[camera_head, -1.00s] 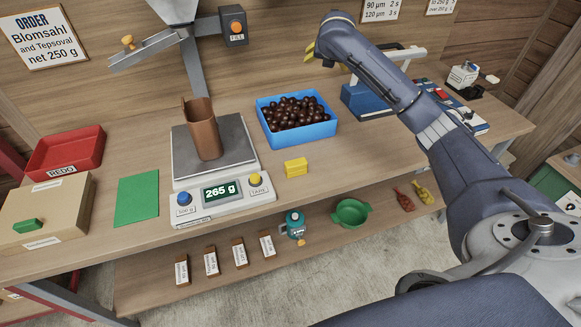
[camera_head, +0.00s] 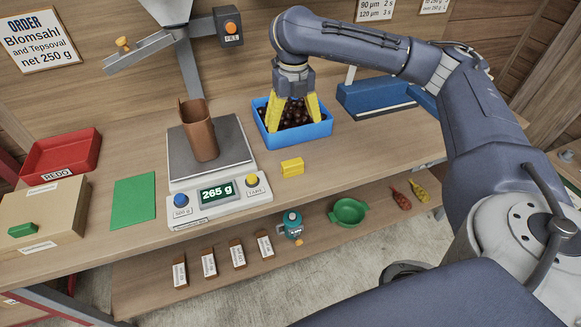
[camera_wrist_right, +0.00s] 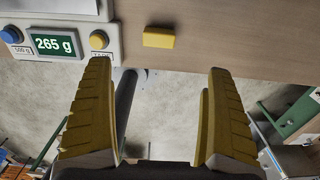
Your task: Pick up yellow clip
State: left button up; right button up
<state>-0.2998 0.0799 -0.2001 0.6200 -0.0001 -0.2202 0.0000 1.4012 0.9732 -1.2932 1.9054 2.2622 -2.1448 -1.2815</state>
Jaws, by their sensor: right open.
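The yellow clip (camera_head: 292,167) is a small block lying on the workbench, right of the scale and in front of the blue crate. It also shows in the right wrist view (camera_wrist_right: 159,38), near the bench's edge, beyond and between the fingertips. My right gripper (camera_head: 292,112) is open with yellow fingers pointing down, in front of or over the blue crate of chestnuts, behind the clip in the head view. In the right wrist view the gripper (camera_wrist_right: 158,80) has nothing between its fingers. My left gripper is not in view.
The scale (camera_head: 218,192) reads 265 g and carries a brown container (camera_head: 199,135). The blue crate (camera_head: 322,131) holds brown chestnuts. A green mat (camera_head: 135,198) and a red tray (camera_head: 84,157) are at left. Bare bench surrounds the clip on its right.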

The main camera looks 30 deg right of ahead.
aim_at(293, 162)
notch_tip(293, 162, down, 17)
jog(key=shift+s+a+f, duration=0.1)
dwell(0.9)
jog(key=c, duration=1.3)
jog(key=shift+o, duration=0.2)
